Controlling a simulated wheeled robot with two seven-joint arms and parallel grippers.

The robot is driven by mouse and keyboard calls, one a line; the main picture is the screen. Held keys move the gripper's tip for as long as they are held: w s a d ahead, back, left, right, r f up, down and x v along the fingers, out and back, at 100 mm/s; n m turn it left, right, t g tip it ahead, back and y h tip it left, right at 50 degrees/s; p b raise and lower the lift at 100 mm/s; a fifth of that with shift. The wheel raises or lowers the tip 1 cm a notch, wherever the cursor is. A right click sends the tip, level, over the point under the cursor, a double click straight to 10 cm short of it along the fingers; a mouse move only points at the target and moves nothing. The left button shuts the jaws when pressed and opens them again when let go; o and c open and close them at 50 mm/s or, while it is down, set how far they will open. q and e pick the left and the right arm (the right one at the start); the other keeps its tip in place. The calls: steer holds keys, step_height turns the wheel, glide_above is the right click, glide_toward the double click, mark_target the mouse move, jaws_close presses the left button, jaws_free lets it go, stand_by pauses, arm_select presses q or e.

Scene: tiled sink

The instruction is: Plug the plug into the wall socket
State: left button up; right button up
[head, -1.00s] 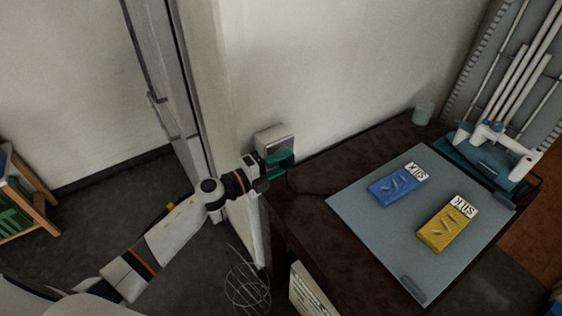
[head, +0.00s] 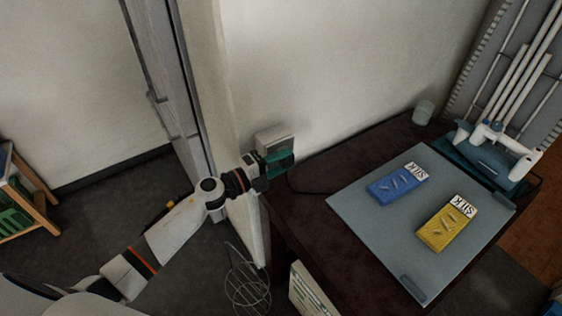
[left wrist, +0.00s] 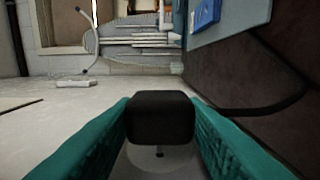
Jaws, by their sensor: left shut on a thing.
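The wall socket (head: 274,139) is a pale box on the wall above the back left corner of the dark table. My left gripper (head: 281,162) is right in front of it, with teal fingers. In the left wrist view the two teal fingers are shut on the black plug (left wrist: 160,117), with a dark cord (left wrist: 262,108) running off to the right. A pale round surface with a small dark hole shows just below the plug. I cannot tell whether the plug's pins are in the socket. My right gripper is not in view.
The dark table (head: 310,222) carries a grey mat (head: 375,235) with a blue packet (head: 398,184) and a yellow packet (head: 447,223). A small cup (head: 423,112) stands at the back. A wire basket (head: 247,283) is on the floor below my arm.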

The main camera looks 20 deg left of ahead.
arm_select(q)
steer(key=shift+w+a, duration=0.3)
steer(key=shift+a, duration=0.05)
steer(key=o, duration=1)
steer(key=b+v, duration=0.2)
steer(key=v, duration=1)
steer(key=shift+a, duration=0.1)
